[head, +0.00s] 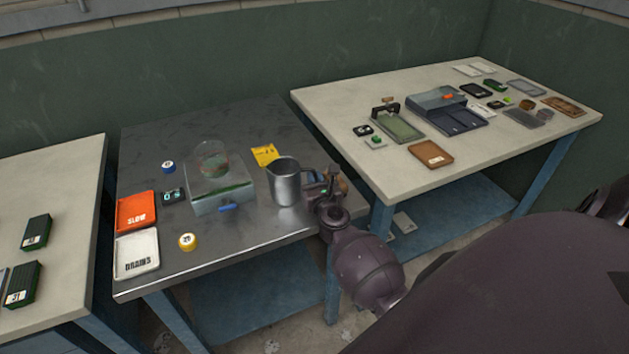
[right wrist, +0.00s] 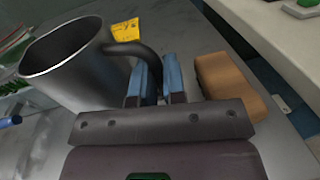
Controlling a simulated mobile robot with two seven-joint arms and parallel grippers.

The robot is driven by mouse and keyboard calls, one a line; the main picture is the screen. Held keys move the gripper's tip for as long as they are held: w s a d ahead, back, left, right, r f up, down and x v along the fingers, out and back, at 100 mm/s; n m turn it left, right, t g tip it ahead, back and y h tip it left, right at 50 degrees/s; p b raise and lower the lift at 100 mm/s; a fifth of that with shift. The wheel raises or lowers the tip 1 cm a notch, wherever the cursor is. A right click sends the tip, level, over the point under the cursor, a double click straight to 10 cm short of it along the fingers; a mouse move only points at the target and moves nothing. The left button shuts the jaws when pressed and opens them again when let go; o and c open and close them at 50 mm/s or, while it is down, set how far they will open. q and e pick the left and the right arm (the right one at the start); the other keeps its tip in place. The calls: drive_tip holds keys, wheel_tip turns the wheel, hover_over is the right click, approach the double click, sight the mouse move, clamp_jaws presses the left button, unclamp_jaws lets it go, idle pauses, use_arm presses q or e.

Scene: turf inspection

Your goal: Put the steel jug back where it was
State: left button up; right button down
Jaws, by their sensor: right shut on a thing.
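The steel jug (head: 286,183) stands near the right edge of the dark metal table, looking upright in the head view. In the right wrist view the jug (right wrist: 65,65) is at the left, its dark curved handle reaching to my fingers. My right gripper (head: 325,190) is at the jug's right side. In the right wrist view my right gripper (right wrist: 155,85) has its blue fingers shut on the handle. Whether the jug's base touches the table is hard to tell. My left gripper is not in view.
A yellow note (head: 265,155) lies behind the jug. A clear box with a round dish (head: 220,190) stands left of it. A tan block (right wrist: 228,85) lies right of my fingers. Orange (head: 136,212) and white (head: 137,254) trays lie at the left. Bare metal lies in front of the jug.

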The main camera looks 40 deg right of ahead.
drive_tip(key=shift+f, duration=0.15)
drive_tip(key=c, duration=1.2)
unclamp_jaws()
